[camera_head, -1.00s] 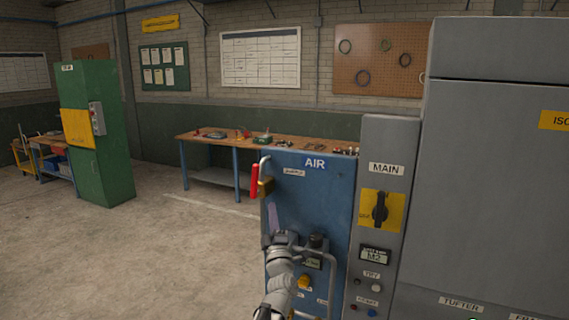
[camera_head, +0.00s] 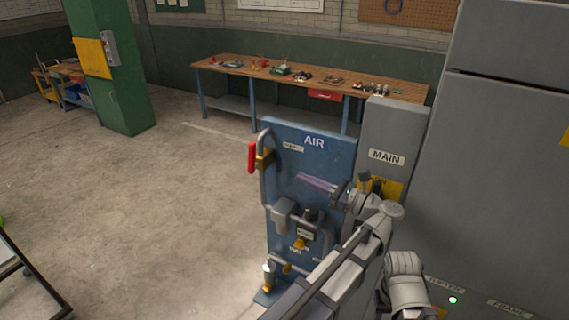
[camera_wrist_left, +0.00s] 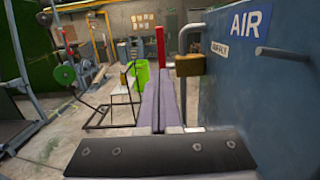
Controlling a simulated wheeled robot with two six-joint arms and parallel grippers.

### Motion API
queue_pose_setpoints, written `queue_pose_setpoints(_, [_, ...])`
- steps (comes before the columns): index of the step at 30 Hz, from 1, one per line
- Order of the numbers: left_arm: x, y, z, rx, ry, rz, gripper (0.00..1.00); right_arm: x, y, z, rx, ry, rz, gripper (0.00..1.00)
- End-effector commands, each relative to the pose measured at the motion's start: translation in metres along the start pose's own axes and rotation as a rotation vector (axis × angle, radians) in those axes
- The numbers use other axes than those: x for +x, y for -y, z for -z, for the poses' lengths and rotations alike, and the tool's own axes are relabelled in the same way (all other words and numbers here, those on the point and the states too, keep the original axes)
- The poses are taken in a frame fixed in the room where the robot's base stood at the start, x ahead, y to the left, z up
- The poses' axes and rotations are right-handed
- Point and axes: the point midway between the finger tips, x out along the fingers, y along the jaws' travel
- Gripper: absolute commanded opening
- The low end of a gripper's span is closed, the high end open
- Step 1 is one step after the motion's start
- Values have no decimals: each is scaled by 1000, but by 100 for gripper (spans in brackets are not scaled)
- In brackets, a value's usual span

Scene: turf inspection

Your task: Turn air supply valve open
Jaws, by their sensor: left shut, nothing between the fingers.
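The air supply valve has a red lever (camera_head: 252,157) and a brass-coloured body (camera_head: 266,158) on a vertical pipe at the left edge of the blue AIR panel (camera_head: 335,165). The lever stands upright, beside the pipe. My left gripper (camera_head: 302,178) is in front of the panel, right of the valve, its fingers shut and pointing left. In the left wrist view the shut fingers (camera_wrist_left: 160,92) point forward; the red lever (camera_wrist_left: 160,48) shows beyond their tips, with the valve body (camera_wrist_left: 188,65) to its right. I see a gap between fingers and lever. My right gripper is not in view.
A grey MAIN column (camera_head: 390,135) and a large grey cabinet (camera_head: 500,180) stand right of the panel. A gauge and pipes (camera_head: 303,232) sit low on the panel. A workbench (camera_head: 300,75) stands behind.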

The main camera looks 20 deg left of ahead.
Motion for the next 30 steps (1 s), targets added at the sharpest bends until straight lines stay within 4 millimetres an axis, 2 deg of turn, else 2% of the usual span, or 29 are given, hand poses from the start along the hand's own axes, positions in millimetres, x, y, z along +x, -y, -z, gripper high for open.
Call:
queue_pose_setpoints(12, [80, -1, -2, 2, 1, -3, 0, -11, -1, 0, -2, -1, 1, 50])
queue_pose_setpoints(18, [112, -1, -2, 2, 1, -2, 0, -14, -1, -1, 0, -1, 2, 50])
queue_pose_setpoints(24, [130, 0, -1, 2, 2, -1, 0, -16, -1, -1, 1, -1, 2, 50])
queue_pose_setpoints(30, [134, 0, -1, 2, 2, 1, 0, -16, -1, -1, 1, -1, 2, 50])
